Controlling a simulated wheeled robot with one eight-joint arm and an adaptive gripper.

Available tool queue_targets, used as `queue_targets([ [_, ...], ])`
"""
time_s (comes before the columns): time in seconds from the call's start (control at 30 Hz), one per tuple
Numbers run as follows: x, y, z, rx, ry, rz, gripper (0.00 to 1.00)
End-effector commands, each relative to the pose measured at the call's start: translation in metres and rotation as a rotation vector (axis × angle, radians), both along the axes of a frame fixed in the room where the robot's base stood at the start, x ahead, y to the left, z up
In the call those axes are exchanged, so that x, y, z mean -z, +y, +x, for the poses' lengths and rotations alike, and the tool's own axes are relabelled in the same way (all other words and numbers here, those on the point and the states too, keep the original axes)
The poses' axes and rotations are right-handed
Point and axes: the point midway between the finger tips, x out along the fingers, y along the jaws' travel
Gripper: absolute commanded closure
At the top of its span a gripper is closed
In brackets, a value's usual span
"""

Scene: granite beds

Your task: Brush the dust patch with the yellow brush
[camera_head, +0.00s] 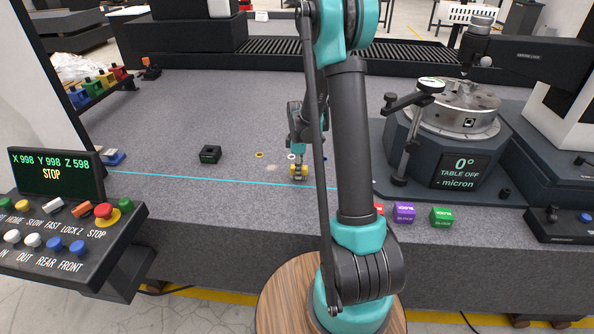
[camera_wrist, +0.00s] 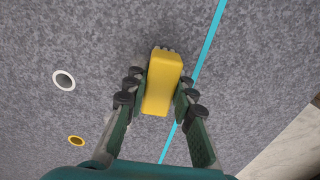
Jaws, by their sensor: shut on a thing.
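My gripper (camera_head: 298,162) is shut on the yellow brush (camera_head: 299,172), just above or on the grey granite bed; contact with it is unclear. In the wrist view, the yellow brush (camera_wrist: 162,82) sits between both fingers of my gripper (camera_wrist: 161,95), with small pale tips at its far end.
A black block (camera_head: 210,154) stands left; a rotary table (camera_head: 455,105) stands right. Purple (camera_head: 404,212) and green (camera_head: 441,217) blocks sit near the front edge.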

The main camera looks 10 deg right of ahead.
Motion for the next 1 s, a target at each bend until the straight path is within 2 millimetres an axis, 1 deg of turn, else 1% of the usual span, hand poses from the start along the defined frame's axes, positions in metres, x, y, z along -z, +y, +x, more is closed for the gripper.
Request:
queue_targets([
  [0.23, 0.002, 0.017, 0.005, -0.002, 0.0, 0.0, 0.98],
  [0.37, 0.003, 0.022, 0.007, -0.002, 0.0, 0.0, 0.98],
  [0.47, 0.003, 0.019, 0.006, 0.0, 0.0, 0.001, 0.98],
  [0.8, 0.001, -0.001, 0.0, 0.001, 0.0, 0.0, 0.98],
  [0.87, 0.001, -0.002, -0.001, 0.0, 0.0, 0.0, 0.98],
  [1.0, 0.001, 0.004, 0.001, -0.002, 0.0, 0.0, 0.98],
])
